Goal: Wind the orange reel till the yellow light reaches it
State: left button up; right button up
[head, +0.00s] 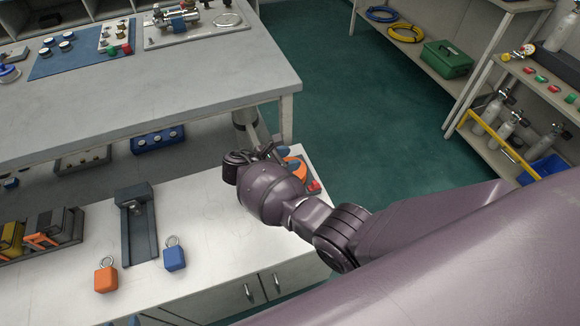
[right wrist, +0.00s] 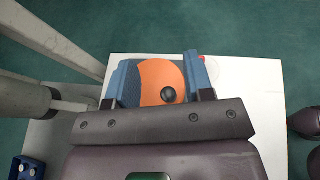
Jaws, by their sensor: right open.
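My right gripper (head: 290,158) is open over the reel. In the right wrist view its blue-grey fingers (right wrist: 161,62) stand on either side of the reel and its knob; I cannot tell whether they touch it. No lit yellow light can be made out. My left gripper is not in view.
The white counter (head: 205,215) carries an orange padlock (head: 106,279), a blue padlock (head: 174,258), a dark bracket (head: 137,235) and a rack on the left. A red part (head: 315,187) sits beside the reel. A grey table (head: 190,85) stands close behind my arm.

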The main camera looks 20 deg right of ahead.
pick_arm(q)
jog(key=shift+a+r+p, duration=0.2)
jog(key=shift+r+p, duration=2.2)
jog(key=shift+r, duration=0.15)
pick_arm(e)
notch_tip(320, 180, up, 14)
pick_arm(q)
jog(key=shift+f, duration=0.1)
